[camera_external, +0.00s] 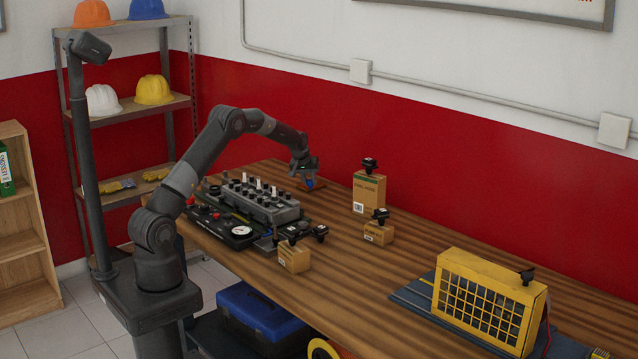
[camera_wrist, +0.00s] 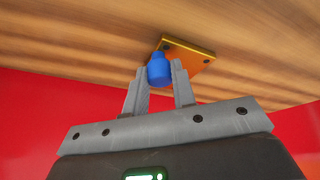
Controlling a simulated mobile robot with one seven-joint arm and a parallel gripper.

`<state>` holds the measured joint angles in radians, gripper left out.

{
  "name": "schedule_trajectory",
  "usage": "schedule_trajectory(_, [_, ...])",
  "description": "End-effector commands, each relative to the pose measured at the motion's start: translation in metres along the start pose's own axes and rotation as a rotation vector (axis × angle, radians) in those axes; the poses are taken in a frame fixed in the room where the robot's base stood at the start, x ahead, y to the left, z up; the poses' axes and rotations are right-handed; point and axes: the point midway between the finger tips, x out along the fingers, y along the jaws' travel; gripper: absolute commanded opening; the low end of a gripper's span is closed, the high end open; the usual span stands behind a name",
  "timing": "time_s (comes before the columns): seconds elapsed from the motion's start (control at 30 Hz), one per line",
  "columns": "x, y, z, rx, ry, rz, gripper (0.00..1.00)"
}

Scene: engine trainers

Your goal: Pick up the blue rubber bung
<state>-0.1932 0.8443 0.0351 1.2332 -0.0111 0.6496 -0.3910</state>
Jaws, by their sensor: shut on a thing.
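The blue rubber bung (camera_wrist: 159,70) is between the two fingertips of my gripper (camera_wrist: 160,76) in the wrist view, and the fingers are shut on it. In the external view the bung (camera_external: 310,183) shows as a small blue spot at my gripper (camera_external: 308,178), near the wall side of the wooden table (camera_external: 400,275). A small orange-brown plate (camera_wrist: 190,53) with dark screws lies on the table just beyond the bung in the wrist view. I cannot tell whether the bung touches the plate.
A grey engine block (camera_external: 262,207) with several upright parts stands left of my gripper. Cardboard boxes (camera_external: 369,194) with black knobs on top stand to the right. A yellow caged unit (camera_external: 485,300) is at the front right. The red wall is close behind.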

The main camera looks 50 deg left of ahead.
Motion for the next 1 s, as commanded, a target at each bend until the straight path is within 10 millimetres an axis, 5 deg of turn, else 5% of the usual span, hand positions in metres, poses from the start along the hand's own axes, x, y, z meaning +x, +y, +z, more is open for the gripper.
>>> schedule_trajectory(0.33, [-0.007,0.001,-0.003,0.0,0.002,0.001,0.0])
schedule_trajectory(0.6, [-0.043,0.011,-0.014,0.003,0.003,0.003,0.0])
schedule_trajectory(1.0, [-0.108,0.069,0.034,0.002,0.0,0.002,0.0])
